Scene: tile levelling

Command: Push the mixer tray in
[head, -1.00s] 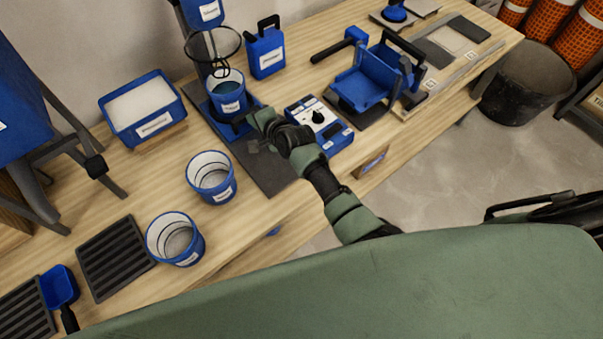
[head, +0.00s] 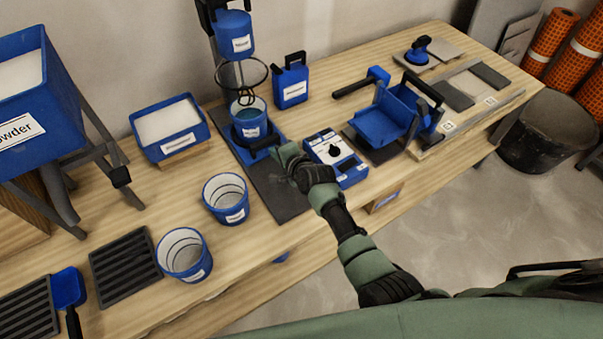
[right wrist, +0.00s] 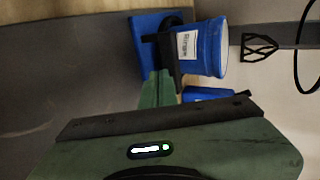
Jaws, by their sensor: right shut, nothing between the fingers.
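The mixer tray (head: 274,130) is a blue plate with a black handle at its front, low at the foot of the mixer (head: 234,38). It also shows in the right wrist view (right wrist: 145,24). A blue labelled bucket (head: 252,130) stands on it, below the mixer's wire whisk (head: 241,75). My right gripper (head: 282,152) is shut and empty, just in front of the tray's handle. In the right wrist view its green fingertips (right wrist: 157,88) are at the black handle (right wrist: 170,55); I cannot tell if they touch. My left gripper is out of view.
A control box (head: 336,158) with a dial stands close right of my right gripper. Two open buckets (head: 226,199) (head: 184,255) stand at the left front. A white-filled tub (head: 170,128) is left of the mixer, a blue canister (head: 291,82) right. Dark mat (head: 278,195) before the tray is bare.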

